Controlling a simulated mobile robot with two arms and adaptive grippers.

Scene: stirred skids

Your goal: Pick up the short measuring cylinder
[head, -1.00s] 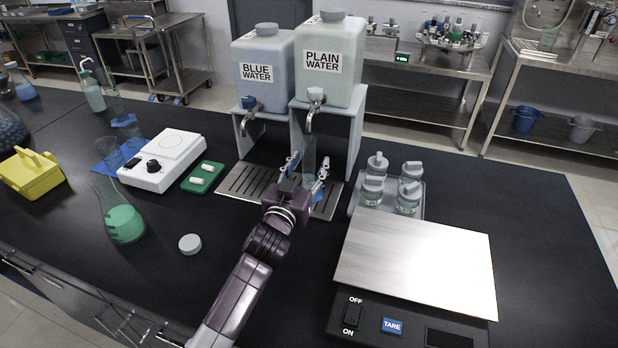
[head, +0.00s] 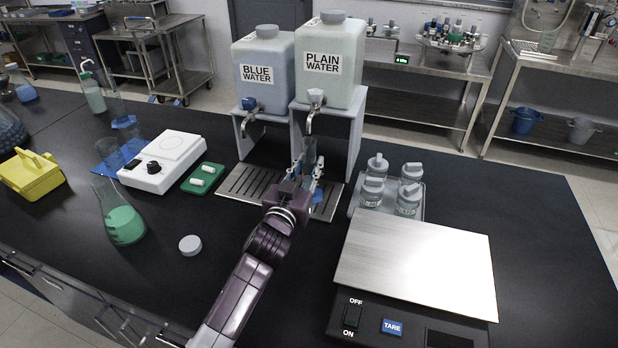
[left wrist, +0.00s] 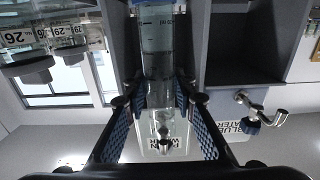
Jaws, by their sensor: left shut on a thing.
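The short measuring cylinder (head: 309,150) is clear, with graduation marks and a blue base. It stands over the drip tray under the plain water tap. My left gripper (head: 305,175) is shut on it, with one finger on each side. In the left wrist view the cylinder (left wrist: 158,45) runs between the two blue-padded fingers (left wrist: 162,95) of the gripper. The gripper hides part of its lower half in the head view. I cannot tell whether its base touches the tray. My right gripper is not in view.
The plain water tank (head: 328,62) and blue water tank (head: 263,75) stand on a grey stand behind the drip tray (head: 240,185). Weighing bottles stand in a tray (head: 417,188) to the right, by the balance (head: 415,265). A flask (head: 122,222) and white lid (head: 190,245) are left.

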